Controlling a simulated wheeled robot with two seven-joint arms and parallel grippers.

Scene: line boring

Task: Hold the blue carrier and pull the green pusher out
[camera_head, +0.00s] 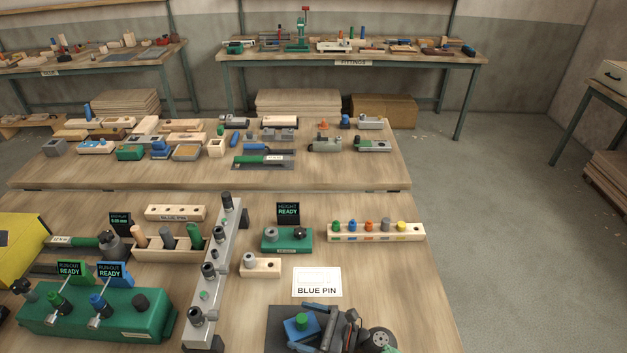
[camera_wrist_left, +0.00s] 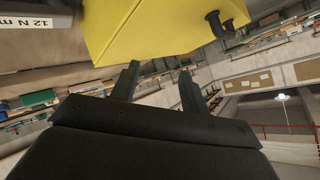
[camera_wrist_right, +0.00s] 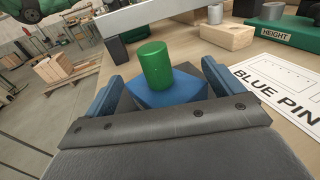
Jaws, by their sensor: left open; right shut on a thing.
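The blue carrier (camera_head: 297,332) is a small blue block on a dark pad at the front of the bench, with the green pusher (camera_head: 301,321) standing upright in its top. In the right wrist view the blue carrier (camera_wrist_right: 168,92) sits between the fingers of my right gripper (camera_wrist_right: 163,88), which is shut on it. The green pusher (camera_wrist_right: 154,66) stands clear above the block. My left gripper (camera_wrist_left: 158,85) is open and empty, with a yellow box (camera_wrist_left: 150,35) beyond its fingertips. I cannot make it out in the head view.
A "BLUE PIN" card (camera_head: 317,282) lies behind the carrier. A grey rail (camera_head: 213,275) with black knobs and a green fixture (camera_head: 100,315) stand to the left. A green block (camera_head: 287,239) labelled "HEIGHT" stands behind. Bench to the card's right is clear.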

